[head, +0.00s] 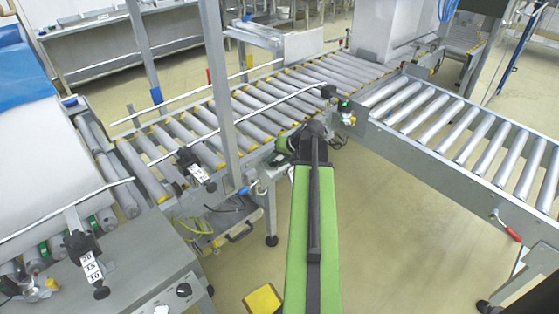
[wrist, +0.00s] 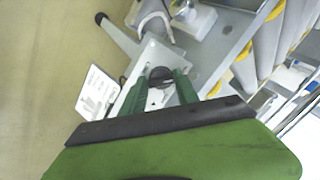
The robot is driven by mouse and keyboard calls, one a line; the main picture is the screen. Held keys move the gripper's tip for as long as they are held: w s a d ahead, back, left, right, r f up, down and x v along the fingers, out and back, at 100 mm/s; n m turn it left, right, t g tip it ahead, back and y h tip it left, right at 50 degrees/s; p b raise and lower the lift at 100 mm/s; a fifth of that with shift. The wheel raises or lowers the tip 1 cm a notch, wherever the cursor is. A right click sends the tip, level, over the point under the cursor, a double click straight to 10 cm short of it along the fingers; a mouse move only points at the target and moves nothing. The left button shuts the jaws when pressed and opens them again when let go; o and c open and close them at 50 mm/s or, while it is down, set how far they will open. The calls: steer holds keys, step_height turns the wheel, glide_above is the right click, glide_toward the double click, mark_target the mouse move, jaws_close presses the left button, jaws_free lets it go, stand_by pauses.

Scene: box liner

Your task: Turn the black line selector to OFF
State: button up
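In the wrist view a round black knob (wrist: 160,74) sits on a pale grey plate, and it looks like the black line selector. My gripper (wrist: 161,84) has its two green fingers apart, one on each side of the knob. I cannot tell whether they touch it. The knob's pointer and the OFF mark are not readable. In the head view my gripper (head: 287,144) is at the conveyor's near side, by the junction, and my arm hides what is in front of it. Another black knob (head: 183,290) shows on a grey cabinet at lower left.
A roller conveyor (head: 245,115) runs behind my gripper, and a second one (head: 465,130) branches right. A grey upright post (head: 218,90) stands left of my arm. A white label card (wrist: 97,93) is beside the plate. Open floor (head: 400,230) lies right of my arm.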

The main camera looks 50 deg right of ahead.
steer(key=shift+s, duration=0.1)
jaws_close()
steer(key=shift+s+d+f+m, duration=0.1)
steer(key=shift+f+m, duration=0.05)
steer(key=shift+m, duration=0.15)
steer(key=m+b, duration=0.1)
steer(key=m, duration=0.3)
steer(key=shift+s+f, duration=0.1)
steer(key=shift+s+m+t+b, duration=0.1)
steer(key=shift+m+t+b, duration=0.4)
steer(key=shift+m, duration=1.4)
